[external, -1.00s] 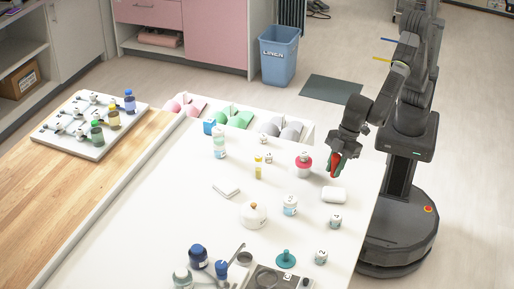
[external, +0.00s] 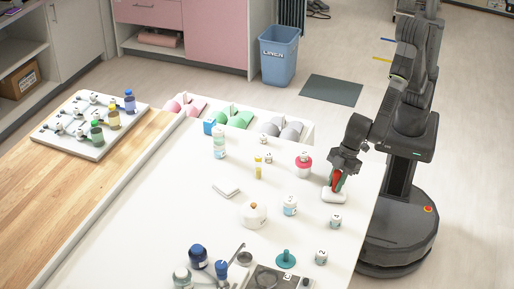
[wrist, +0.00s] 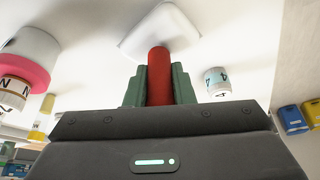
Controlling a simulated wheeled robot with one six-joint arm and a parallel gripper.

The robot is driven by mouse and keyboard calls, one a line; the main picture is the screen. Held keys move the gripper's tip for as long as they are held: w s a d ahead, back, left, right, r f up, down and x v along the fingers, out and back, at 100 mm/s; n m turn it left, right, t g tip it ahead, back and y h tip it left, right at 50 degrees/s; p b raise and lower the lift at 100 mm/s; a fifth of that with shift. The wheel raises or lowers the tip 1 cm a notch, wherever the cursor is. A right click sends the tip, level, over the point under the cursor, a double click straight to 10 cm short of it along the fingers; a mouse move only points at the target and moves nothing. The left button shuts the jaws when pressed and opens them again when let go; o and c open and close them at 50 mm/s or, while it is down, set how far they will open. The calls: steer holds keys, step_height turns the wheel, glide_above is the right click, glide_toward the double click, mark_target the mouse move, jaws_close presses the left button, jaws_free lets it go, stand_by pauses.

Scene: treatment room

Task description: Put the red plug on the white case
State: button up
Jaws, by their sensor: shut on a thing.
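The red plug (external: 337,180) is between the fingers of my gripper (external: 336,183), which is shut on it. In the wrist view the plug (wrist: 159,76) stands between the two green fingertips (wrist: 159,88), its far end at the white case (wrist: 158,31). The white case (external: 334,196) lies flat near the right edge of the white table. The plug is over the case; I cannot tell whether it touches the case. The gripper hides part of the plug.
A red-and-white jar (external: 304,165) stands left of the case. A small white numbered jar (external: 336,221) stands just in front of it, and a white jar with a blue label (external: 290,205) at front left. The table (external: 180,235) has free room at left.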

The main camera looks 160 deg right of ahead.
steer(key=shift+f, duration=0.15)
steer(key=shift+f, duration=0.15)
steer(key=o, duration=0.9)
steer(key=shift+r, duration=0.3)
steer(key=v, duration=1.1)
steer(key=shift+s+a+r+b, duration=0.1)
steer(key=shift+s+r+b, duration=0.1)
steer(key=shift+r+b, duration=0.15)
